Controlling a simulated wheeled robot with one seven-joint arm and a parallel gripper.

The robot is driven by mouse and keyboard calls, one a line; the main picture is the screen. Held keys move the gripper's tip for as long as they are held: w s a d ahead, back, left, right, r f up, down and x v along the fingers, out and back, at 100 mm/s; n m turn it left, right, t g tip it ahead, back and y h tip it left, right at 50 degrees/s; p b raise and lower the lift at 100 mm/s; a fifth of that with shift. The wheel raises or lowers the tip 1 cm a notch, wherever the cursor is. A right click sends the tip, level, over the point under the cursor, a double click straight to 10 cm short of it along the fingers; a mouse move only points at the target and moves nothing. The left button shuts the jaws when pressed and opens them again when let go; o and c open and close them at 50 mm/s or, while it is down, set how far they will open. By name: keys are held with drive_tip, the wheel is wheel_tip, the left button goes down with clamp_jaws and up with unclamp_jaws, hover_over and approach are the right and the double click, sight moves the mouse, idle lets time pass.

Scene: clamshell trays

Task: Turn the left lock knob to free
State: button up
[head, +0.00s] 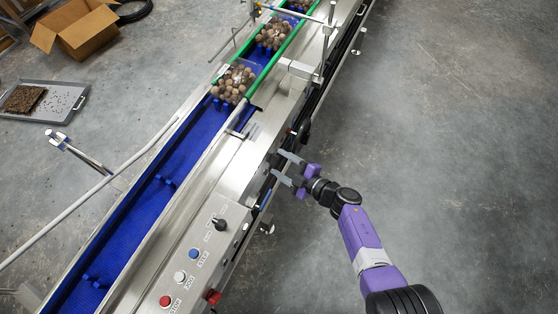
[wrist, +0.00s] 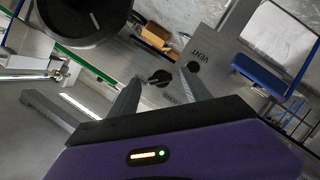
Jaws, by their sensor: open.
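My gripper (head: 284,168) is open and empty in the head view, pointing left at the conveyor's near side. A second label by the knob is partly hidden. A large dark round part (wrist: 80,20) fills the upper left of the wrist view. Contact between the fingers and a knob cannot be made out.
The conveyor's blue belt (head: 140,210) carries clear trays of brown balls (head: 233,84) between green rails. A control panel (head: 205,238) with a black selector and coloured buttons is at the near end. A cardboard box (head: 78,28) and a grey tray (head: 65,92) lie left. Right floor is clear.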

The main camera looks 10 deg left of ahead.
drive_tip(key=p+v, duration=0.2)
drive_tip(key=v, duration=0.4)
drive_tip(key=shift+s+d, duration=0.15)
idle(0.3)
drive_tip(key=w+d+r+m+t, duration=0.2)
drive_tip(key=w+r+t, duration=0.25)
drive_tip(key=r, duration=0.25)
drive_tip(key=s+d+r+m+t+h, duration=0.2)
drive_tip(key=d+r+m+t+h, duration=0.15)
drive_tip(key=r+m, duration=0.2)
drive_tip(key=s+d+r+m+h, duration=0.2)
drive_tip(key=s+d+r+m, duration=0.2)
drive_tip(key=s, duration=0.8)
drive_tip(key=s+d+r+m+g+h, duration=0.1)
drive_tip(key=s+d+r+m+h, duration=0.2)
drive_tip(key=s+r, duration=0.4)
drive_tip(key=s+d+r+m+h, duration=0.3)
drive_tip(key=s+d+r+m, duration=0.2)
drive_tip(key=s, duration=1.3)
drive_tip(key=shift+s+d+r+g, duration=0.4)
drive_tip(key=shift+d+r, duration=0.25)
drive_tip(key=shift+r, duration=0.2)
